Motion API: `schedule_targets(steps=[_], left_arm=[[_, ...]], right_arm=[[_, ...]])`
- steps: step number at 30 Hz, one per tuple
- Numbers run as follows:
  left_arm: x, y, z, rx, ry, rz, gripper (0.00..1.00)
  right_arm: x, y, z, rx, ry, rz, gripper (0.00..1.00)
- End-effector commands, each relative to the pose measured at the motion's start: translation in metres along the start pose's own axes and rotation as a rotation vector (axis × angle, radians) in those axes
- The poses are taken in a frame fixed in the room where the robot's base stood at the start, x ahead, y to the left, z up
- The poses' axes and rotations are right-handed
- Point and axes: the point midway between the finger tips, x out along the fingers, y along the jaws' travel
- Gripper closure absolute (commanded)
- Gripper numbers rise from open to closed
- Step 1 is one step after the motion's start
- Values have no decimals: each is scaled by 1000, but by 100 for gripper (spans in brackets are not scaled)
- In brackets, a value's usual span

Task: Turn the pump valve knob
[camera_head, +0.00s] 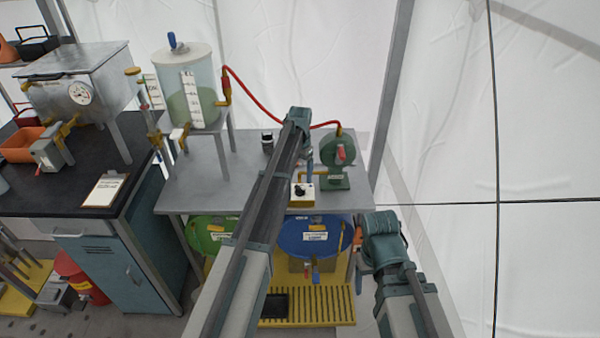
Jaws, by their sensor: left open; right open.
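A green pump (338,150) stands at the right end of the grey table, with a small red knob (340,153) on its front. A white and yellow box (301,195) with a black knob sits in front of the pump; I cannot tell which knob is the valve knob. My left arm reaches across the table, and my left gripper (309,163) is open beside the pump on its left, partly hidden by my wrist. It holds nothing that I can see. My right gripper (363,243) is open, low at the table's right front, mostly hidden by its wrist.
A clear tank (190,95) on a stand feeds a red hose (255,98) running behind my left wrist to the pump. Green (208,232) and blue (312,240) drums lie below the table. A dark bench (60,185) stands left. White tent wall (500,90) bounds the right.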

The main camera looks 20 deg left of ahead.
Motion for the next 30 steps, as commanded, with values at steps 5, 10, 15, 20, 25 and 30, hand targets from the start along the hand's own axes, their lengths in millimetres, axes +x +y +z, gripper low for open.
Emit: schedule_targets(steps=[5, 10, 15, 20, 25, 30], left_arm=[[-37, 0, 0, 0, 0, 0, 12], [-62, 0, 0, 0, 0, 0, 12], [-74, 0, 0, 0, 0, 0, 12], [-75, 0, 0, 0, 0, 0, 12], [-74, 0, 0, 0, 0, 0, 12], [-74, 0, 0, 0, 0, 0, 12]], right_arm=[[-37, 4, 2, 0, 0, 0, 27], [-62, 6, 4, 0, 0, 0, 27], [-74, 7, 4, 0, 0, 0, 27], [-74, 7, 4, 0, 0, 0, 27], [-74, 7, 4, 0, 0, 0, 27], [-74, 7, 4, 0, 0, 0, 27]])
